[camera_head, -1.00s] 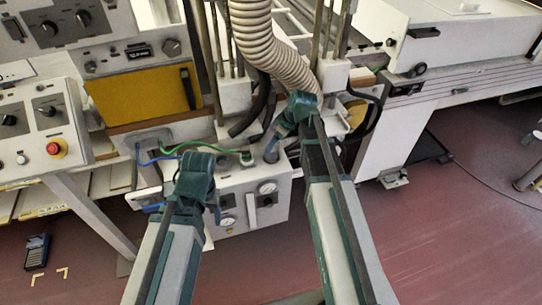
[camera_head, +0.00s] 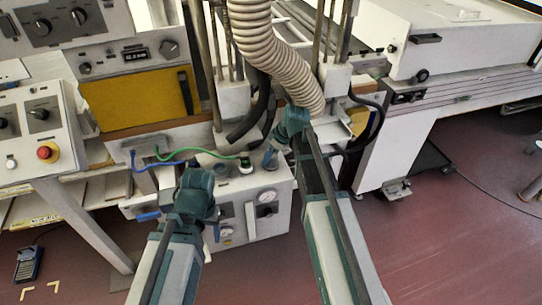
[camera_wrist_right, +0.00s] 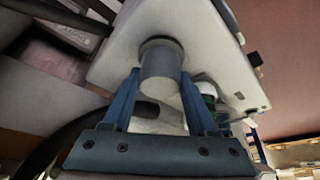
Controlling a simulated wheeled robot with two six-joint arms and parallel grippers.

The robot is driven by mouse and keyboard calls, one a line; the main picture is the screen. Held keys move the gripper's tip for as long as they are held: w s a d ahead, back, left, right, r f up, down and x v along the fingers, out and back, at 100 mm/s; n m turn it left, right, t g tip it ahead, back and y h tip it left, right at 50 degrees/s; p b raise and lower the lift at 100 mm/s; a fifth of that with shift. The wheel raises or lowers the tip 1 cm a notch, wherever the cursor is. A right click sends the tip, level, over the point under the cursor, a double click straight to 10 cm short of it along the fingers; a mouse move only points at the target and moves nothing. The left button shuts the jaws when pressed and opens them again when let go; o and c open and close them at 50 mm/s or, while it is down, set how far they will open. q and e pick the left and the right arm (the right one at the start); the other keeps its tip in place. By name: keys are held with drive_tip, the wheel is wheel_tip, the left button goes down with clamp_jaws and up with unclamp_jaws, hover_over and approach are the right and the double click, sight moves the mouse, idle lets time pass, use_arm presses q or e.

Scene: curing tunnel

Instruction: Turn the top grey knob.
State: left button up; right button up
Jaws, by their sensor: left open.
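The grey knob (camera_wrist_right: 160,62) is a plain cylinder on the top face of a white box (camera_head: 235,185). In the head view the knob (camera_head: 270,158) is small, beside my right wrist. In the right wrist view my right gripper (camera_wrist_right: 160,82) is open, with one blue finger on each side of the knob; a narrow gap seems to show, and contact is hard to judge. My left gripper (camera_head: 180,217) is open in front of the box's left part. Its fingers are mostly hidden behind my own wrist.
A green-and-white fitting (camera_head: 245,165) stands close beside the knob, with green and blue cables behind. A ribbed hose (camera_head: 262,45) hangs above my right wrist. Gauges (camera_head: 267,196) are on the box front. A control panel with a red button (camera_head: 45,152) is at left.

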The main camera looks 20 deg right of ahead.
drive_tip(key=c, duration=0.5)
drive_tip(key=shift+c, duration=0.2)
drive_tip(key=shift+m, duration=0.3)
